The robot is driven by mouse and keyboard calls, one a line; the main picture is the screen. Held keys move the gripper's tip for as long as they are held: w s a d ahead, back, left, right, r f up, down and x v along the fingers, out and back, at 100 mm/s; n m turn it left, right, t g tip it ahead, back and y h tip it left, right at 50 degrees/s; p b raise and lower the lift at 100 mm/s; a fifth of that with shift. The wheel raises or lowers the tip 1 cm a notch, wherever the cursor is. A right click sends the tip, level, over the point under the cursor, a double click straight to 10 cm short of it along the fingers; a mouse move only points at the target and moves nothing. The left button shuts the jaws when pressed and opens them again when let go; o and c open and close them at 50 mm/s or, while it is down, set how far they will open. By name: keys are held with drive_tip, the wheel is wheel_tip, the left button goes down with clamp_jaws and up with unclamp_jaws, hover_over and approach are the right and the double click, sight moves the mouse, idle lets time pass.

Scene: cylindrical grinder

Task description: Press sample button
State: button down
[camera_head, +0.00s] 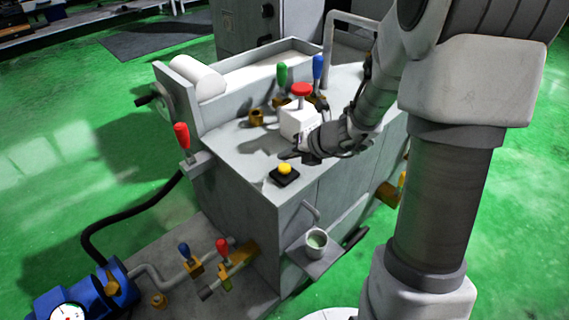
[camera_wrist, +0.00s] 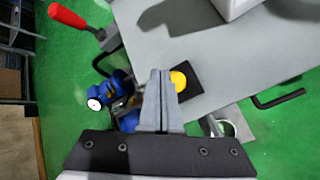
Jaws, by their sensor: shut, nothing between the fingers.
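The yellow button (camera_head: 285,168) sits on a square black base (camera_head: 284,177) near the front corner of the grey machine top. In the wrist view the yellow button (camera_wrist: 178,81) shows just right of the fingertips, partly hidden by them, with the black base (camera_wrist: 190,84) around it. My gripper (camera_head: 290,156) is shut and empty, above the machine top and a little behind the button in the head view. In the wrist view the closed fingers of my gripper (camera_wrist: 160,75) point toward the machine top. The height gap to the button is hard to tell.
A white box with a red mushroom button (camera_head: 301,90) stands behind the gripper. A red-handled lever (camera_head: 182,136) rises at the left edge. Green (camera_head: 281,75) and blue (camera_head: 318,67) levers stand at the back. A cup (camera_head: 316,241) sits on a low front shelf.

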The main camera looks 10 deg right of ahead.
sight(287, 169)
wheel_tip(287, 169, up, 4)
drive_tip(key=p, duration=0.3)
drive_tip(key=shift+r, duration=0.15)
idle(0.5)
drive_tip(key=s+a+r+n+g, duration=0.1)
drive_tip(key=s+a+r+n, duration=0.2)
drive_tip(key=s+r+n, duration=0.5)
drive_tip(key=s+a+r+n+g, duration=0.1)
drive_tip(key=s+a+r+n, duration=0.3)
drive_tip(key=n, duration=0.9)
drive_tip(key=s+d+r+n+h, duration=0.2)
drive_tip(key=s+d+n+h, duration=0.1)
drive_tip(key=s+n, duration=0.4)
drive_tip(key=s+d+r+n+h, duration=0.2)
drive_tip(key=s+d+n, duration=0.3)
drive_tip(key=n, duration=0.5)
wheel_tip(287, 169, up, 18)
drive_tip(key=a+p, duration=0.1)
drive_tip(key=p, duration=1.7)
drive_tip(key=shift+s+a+f, duration=0.2)
drive_tip(key=shift+a, duration=0.05)
